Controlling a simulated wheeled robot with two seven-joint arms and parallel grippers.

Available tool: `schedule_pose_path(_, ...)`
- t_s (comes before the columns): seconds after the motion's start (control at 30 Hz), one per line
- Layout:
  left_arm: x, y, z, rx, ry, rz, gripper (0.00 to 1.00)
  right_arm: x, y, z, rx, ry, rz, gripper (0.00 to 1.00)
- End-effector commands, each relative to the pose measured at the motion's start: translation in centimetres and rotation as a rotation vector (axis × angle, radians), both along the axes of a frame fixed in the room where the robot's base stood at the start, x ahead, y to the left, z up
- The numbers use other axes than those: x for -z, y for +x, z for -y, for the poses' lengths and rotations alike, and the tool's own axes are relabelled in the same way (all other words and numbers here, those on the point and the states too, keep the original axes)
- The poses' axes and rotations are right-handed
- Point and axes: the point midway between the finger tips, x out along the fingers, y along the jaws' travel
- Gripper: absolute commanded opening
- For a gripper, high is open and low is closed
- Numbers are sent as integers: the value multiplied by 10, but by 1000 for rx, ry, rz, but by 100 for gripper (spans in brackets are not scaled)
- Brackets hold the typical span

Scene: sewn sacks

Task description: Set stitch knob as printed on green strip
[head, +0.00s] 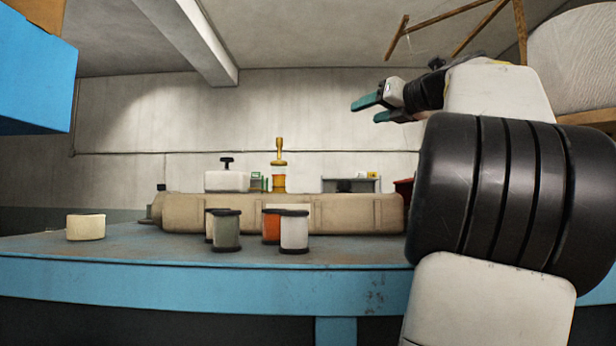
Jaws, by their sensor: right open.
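A white box (227,181) with a black T-shaped knob (227,162) on top stands at the back of the table; I cannot tell whether this is the stitch knob. A small green item (256,182) is just right of it, too small to show any print, and I cannot tell whether it is the green strip. My right gripper (367,110) has teal fingers, is open and empty, and is raised in the air above and right of these things. My left gripper is not in view.
A long beige sack-like form (330,214) lies across the blue table (150,273). Several thread spools stand before it, including a grey one (226,232) and a white one (294,233). A cream block (86,227) sits left. A yellow-orange post (279,160) rises behind.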

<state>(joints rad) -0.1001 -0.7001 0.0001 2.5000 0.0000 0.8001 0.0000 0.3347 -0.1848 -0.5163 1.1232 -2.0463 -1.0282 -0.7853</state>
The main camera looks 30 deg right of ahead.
Motion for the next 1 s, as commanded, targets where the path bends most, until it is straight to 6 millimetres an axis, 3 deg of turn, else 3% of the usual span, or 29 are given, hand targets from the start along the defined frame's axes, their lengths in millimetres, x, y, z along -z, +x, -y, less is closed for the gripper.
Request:
schedule_pose_path(0.03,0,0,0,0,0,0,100,29,7,-2,-45,-67,-91,54)
schedule_pose_path(0.1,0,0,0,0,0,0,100,65,8,-3,-101,-154,-203,54)
schedule_pose_path(0.2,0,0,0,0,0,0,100,102,5,-5,-169,-238,-320,54)
schedule_pose_path(0.3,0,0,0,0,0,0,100,123,2,-6,-211,-281,-386,54)
schedule_pose_path(0.47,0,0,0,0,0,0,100,135,8,-9,-230,-299,-412,54)
schedule_pose_path(0.8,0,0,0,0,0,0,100,154,55,-18,-229,-296,-411,54)
schedule_pose_path(1.0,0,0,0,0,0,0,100,159,69,-21,-226,-296,-408,54)
